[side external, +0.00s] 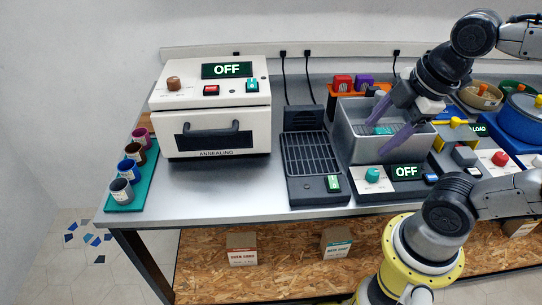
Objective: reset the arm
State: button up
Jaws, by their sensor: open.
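My gripper (388,122) is at the right of the side external view, above and partly over the grey metal tub (358,140). Its two purple fingers are spread apart, with nothing between them that I can make out. The fingers point down and to the left. A small green thing shows inside the tub near the fingers; I cannot tell whether they touch it. The tub stands behind a panel whose display (407,172) reads OFF.
A white annealing oven (211,107) with display OFF stands at left. A black grille unit (312,155) stands between oven and tub. Small jars sit on a teal tray (126,200). Blue pot (522,120) and other devices crowd the right. The front left tabletop is clear.

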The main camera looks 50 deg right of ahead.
jog(key=m, duration=0.7)
jog(key=m+t, duration=0.1)
jog(key=m, duration=0.3)
jog(key=shift+s+a+f, duration=0.1)
jog(key=shift+a+f, duration=0.1)
jog(key=shift+a, duration=0.15)
